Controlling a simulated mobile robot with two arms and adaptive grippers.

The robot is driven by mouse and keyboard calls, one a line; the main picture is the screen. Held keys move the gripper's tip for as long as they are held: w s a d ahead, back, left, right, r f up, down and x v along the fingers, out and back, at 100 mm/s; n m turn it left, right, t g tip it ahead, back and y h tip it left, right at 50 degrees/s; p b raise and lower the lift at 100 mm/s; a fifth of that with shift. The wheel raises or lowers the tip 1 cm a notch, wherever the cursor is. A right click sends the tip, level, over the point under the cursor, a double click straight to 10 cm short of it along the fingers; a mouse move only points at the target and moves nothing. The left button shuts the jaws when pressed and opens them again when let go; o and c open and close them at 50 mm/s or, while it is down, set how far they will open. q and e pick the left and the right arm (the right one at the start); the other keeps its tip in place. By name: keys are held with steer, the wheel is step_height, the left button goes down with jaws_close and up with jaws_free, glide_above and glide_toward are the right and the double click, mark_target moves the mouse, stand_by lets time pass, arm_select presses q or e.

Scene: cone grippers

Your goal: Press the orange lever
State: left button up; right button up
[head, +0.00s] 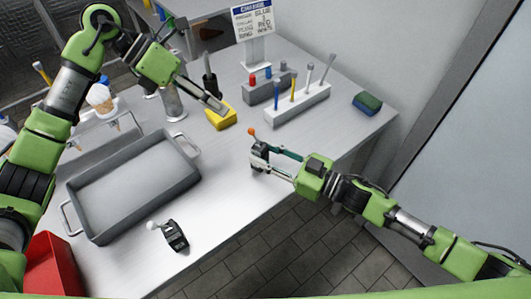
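A small dark switch box (259,154) with an orange-knobbed lever (251,131) stands on the table near its right edge. The orange lever points up. My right gripper (266,160) reaches in from the right with its two fingers spread and their tips at the box, below the orange knob. I cannot tell whether the fingers touch it. My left gripper (222,108) is at the back of the table, by the yellow block (221,119); its finger spacing is unclear. A second switch box (175,236) with a white-knobbed lever (152,226) stands at the front.
A large grey tray (137,190) with handles lies on the left. A rack (297,105) with upright tools, a sign (253,20) and a green-and-blue sponge (367,103) are at the back. A red bin (55,265) is front left. The table between tray and orange lever is clear.

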arm_select(q)
steer(key=c, duration=0.7)
steer(key=shift+d+m, duration=0.1)
steer(key=shift+m, duration=0.2)
jaws_close()
steer(key=w+m+y, duration=0.1)
steer(key=m+y, duration=0.1)
steer(key=m, duration=0.4)
steer(key=w+d+m+y, duration=0.1)
steer(key=m+y, duration=0.1)
steer(key=m, duration=0.4)
steer(key=w+d+m+t+y, duration=0.1)
steer(key=w+m, duration=0.1)
steer(key=m, duration=0.4)
steer(key=shift+w+d+r+m+y, duration=0.1)
steer(key=shift+r+m+y, duration=0.3)
